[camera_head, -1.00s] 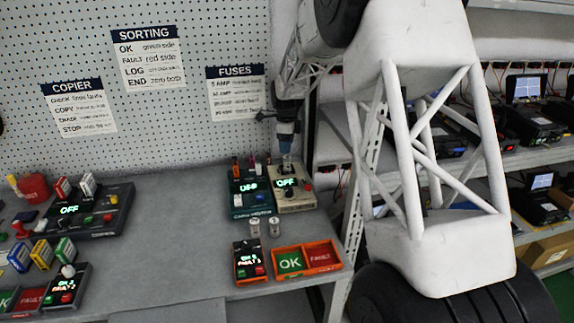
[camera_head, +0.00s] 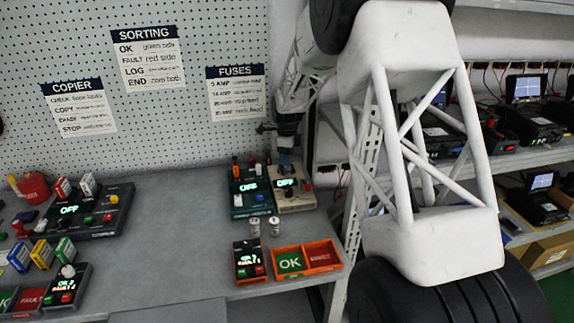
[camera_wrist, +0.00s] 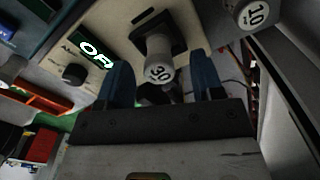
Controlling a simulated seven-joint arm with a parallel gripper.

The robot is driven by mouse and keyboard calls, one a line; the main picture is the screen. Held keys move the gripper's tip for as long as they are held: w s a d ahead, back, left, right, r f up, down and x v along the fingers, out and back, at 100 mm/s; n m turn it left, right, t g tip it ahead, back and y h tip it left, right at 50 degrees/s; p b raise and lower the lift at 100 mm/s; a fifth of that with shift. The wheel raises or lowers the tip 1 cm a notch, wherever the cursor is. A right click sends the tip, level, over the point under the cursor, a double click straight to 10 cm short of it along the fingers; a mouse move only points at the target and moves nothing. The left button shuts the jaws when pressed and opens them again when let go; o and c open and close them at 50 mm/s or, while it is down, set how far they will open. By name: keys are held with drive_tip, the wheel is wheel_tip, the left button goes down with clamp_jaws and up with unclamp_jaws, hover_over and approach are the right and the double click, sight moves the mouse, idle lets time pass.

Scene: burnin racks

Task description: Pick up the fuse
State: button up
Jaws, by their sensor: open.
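A grey-white fuse (camera_wrist: 158,62) marked 30 stands in a dark socket on the beige device (camera_head: 296,203), whose display reads OFF. My gripper (camera_head: 285,159) is low over the back of this device. In the wrist view its two blue fingers are open, one on each side of the fuse, with gaps visible. The fuse is not clearly visible in the head view. A second fuse (camera_wrist: 252,14), marked 10, shows at the top right of the wrist view, outside the fingers.
A dark green device (camera_head: 238,212) stands directly left of the beige one. Two small silver cylinders (camera_head: 274,227) stand in front of them. An orange OK/FAULT tray (camera_head: 322,269) and a small dark box (camera_head: 249,272) sit at the front edge. The bench middle (camera_head: 180,235) is clear.

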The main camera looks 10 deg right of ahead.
drive_tip(key=shift+f, duration=1.4)
drive_tip(key=c, duration=1.1)
drive_tip(key=shift+r, duration=5)
